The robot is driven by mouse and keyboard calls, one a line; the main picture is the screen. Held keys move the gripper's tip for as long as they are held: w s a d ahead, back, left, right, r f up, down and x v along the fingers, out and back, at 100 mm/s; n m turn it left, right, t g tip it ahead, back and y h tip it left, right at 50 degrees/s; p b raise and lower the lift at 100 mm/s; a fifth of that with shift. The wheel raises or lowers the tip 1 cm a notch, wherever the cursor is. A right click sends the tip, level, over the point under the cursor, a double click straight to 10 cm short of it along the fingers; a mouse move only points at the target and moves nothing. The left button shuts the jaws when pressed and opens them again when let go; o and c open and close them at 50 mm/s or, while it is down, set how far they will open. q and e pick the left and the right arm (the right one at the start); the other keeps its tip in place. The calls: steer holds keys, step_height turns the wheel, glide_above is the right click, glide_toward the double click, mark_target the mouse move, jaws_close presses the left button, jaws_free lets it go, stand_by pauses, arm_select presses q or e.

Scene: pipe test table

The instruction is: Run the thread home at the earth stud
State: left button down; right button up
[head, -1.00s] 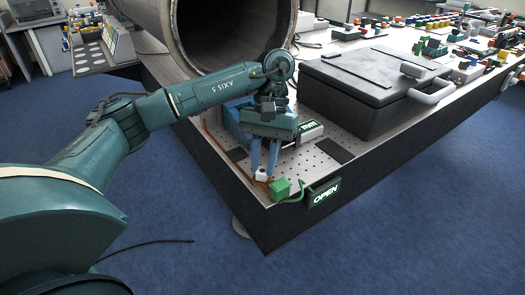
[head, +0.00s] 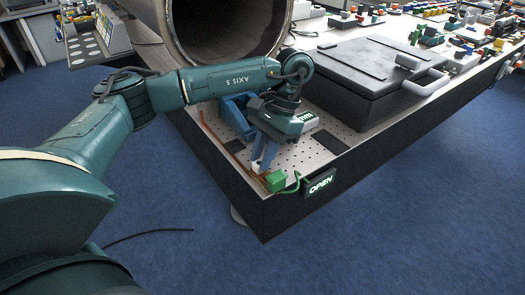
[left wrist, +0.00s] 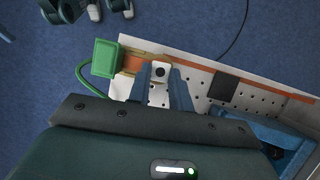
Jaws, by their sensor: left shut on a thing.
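I cannot tell whether the dark spot is the earth stud's end or a hole; the thread itself is hidden. My right gripper is not in view.
A green box (head: 275,182) with a green cable stands close beside the fingers, at the corner. Behind are a blue fixture (head: 236,114), a black lidded case (head: 375,78) and a large pipe (head: 165,22).

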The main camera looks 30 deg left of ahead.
arm_select(q)
steer(key=c, duration=1.2)
jaws_free()
steer(key=shift+o, duration=0.6)
steer(key=shift+o, duration=1.1)
steer(key=shift+s, duration=0.15)
steer(key=shift+s+a, duration=0.15)
steer(key=shift+s, duration=0.2)
steer(key=n+h, duration=0.2)
steer(key=n, duration=0.3)
steer(key=shift+a+b, duration=0.1)
steer(key=shift+b, duration=0.2)
steer(key=shift+n+h, duration=0.3)
steer(key=shift+n, duration=0.4)
